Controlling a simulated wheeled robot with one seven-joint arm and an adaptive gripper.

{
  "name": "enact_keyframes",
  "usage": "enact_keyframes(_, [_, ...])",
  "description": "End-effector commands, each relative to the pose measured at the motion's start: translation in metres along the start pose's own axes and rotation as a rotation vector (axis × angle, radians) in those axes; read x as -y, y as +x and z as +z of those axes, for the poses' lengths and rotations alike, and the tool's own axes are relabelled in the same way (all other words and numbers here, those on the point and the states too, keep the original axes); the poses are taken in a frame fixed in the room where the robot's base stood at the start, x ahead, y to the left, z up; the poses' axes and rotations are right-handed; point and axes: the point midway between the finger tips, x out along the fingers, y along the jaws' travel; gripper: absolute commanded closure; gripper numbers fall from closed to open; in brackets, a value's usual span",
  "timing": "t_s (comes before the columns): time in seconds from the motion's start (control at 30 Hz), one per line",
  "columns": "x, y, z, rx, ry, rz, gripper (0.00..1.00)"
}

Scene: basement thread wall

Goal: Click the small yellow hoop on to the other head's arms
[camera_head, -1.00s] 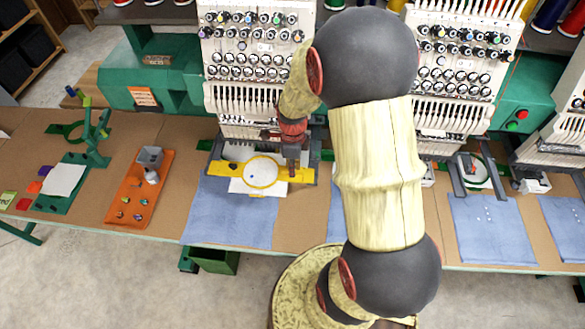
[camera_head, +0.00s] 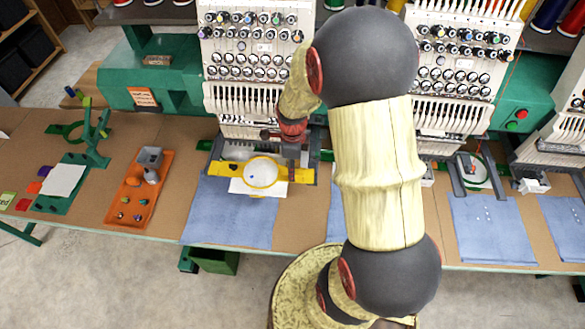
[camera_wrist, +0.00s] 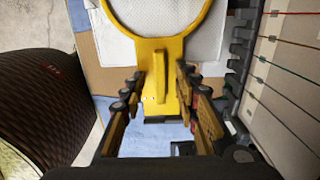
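The small yellow hoop (camera_head: 281,183) is a ring with a yellow bar on each side and white cloth inside. In the wrist view the ring (camera_wrist: 211,18) is at the top, with a yellow end bracket and upright tab (camera_wrist: 160,72) below. My gripper (camera_head: 294,163) is at the hoop's right end. Its fingers (camera_wrist: 160,78) stand on both sides of the tab, with visible gaps, so it is open.
Another head at the right has grey arms (camera_head: 459,178) around a round frame. An orange tray (camera_head: 126,210) with small parts and a green fixture (camera_head: 92,150) stand at the left. Needle bars (camera_head: 243,98) hang close behind my gripper.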

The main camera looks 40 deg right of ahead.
Motion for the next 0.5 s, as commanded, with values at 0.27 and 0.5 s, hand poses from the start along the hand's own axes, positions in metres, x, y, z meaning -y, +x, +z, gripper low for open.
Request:
enact_keyframes(0.27, [0.002,-0.04,0.001,0.003,0.0,-0.007,0.69])
enact_keyframes(0.5, [0.001,-0.087,0.001,0.002,0.0,-0.005,0.69])
